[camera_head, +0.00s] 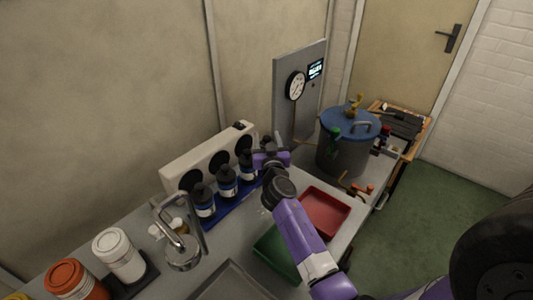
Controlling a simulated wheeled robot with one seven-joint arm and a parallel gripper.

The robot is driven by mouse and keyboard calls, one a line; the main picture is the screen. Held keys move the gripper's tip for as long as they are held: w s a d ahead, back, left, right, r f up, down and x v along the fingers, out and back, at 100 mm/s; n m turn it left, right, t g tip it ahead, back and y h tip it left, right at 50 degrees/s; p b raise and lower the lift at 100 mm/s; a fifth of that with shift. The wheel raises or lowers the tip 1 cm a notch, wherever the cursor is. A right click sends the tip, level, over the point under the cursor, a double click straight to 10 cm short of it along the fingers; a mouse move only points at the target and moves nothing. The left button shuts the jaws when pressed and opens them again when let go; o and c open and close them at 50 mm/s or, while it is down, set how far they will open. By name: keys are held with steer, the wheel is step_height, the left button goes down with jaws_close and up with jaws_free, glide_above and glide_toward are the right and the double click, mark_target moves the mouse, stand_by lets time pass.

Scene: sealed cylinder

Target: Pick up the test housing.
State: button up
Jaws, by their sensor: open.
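I cannot tell for sure which object is the test housing. A metal piece with a tall loop handle (182,248) stands on the bench at the left of centre. A large grey cylinder with a blue lid (340,150) stands at the back right, with brass and green fittings on top. My purple gripper (268,158) is open, close to the row of dark bottles in this view. The arm hides part of the bench, and the fingers are too small to see in detail.
Dark bottles (228,183) stand in a blue rack before a white unit. A red tray (326,212) and a green tray (272,248) flank my arm. A white jar (118,252) and an orange-lidded jar (72,280) stand front left. A gauge panel (297,100) rises behind.

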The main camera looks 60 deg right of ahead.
steer(key=shift+w+d, duration=0.1)
steer(key=shift+d, duration=0.05)
jaws_close()
stand_by(0.4)
stand_by(1.0)
